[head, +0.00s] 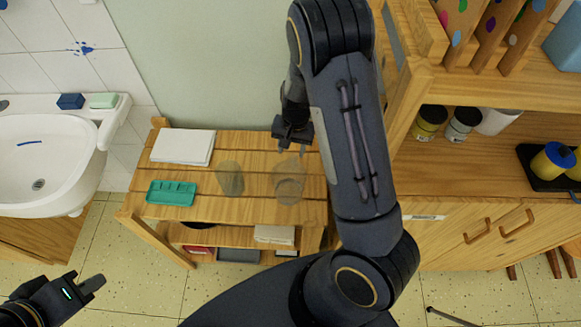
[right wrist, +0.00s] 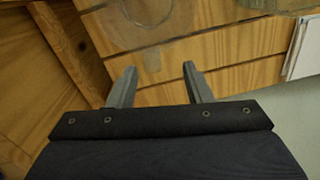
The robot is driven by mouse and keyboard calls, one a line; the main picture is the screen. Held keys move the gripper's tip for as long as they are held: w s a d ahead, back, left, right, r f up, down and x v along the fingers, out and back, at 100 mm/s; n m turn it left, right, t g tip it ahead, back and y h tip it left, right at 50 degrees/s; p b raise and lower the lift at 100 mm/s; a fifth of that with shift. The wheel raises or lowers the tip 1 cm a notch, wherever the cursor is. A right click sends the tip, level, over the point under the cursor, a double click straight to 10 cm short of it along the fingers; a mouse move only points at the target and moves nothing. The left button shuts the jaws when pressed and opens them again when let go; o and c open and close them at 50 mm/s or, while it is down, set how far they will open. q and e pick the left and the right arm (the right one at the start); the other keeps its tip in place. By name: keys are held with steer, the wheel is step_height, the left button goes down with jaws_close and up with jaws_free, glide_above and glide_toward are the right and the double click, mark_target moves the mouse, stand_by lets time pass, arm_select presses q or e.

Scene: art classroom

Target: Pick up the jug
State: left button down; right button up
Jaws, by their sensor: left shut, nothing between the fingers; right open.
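Two see-through vessels stand on the slatted wooden table in the head view. One (head: 230,178) is left of centre; the other (head: 289,183), a wider one, is to its right. My right gripper (head: 291,150) is open and empty, above the table's back part, just behind the right vessel. My left gripper (head: 97,283) is shut and empty at the lower left, away from the table.
On the table (head: 170,220) are white paper (head: 182,146) and a green tray (head: 171,193), left of the vessels. A sink (head: 45,165) is at the left. A wooden cabinet with shelves (head: 470,200) is close on the right. A wall stands behind the table.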

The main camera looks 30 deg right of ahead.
steer(key=shift+w+d+f+h, duration=0.2)
steer(key=shift+w+d+f, duration=0.1)
steer(key=shift+f, duration=0.15)
steer(key=shift+w+d+f+h, duration=0.2)
steer(key=shift+w+d+f, duration=0.05)
steer(key=shift+f, duration=0.2)
steer(key=p, duration=0.1)
glide_above(290, 181)
steer(key=w+d, duration=0.3)
step_height(290, 181, down, 8)
steer(key=shift+s, duration=0.15)
jaws_close()
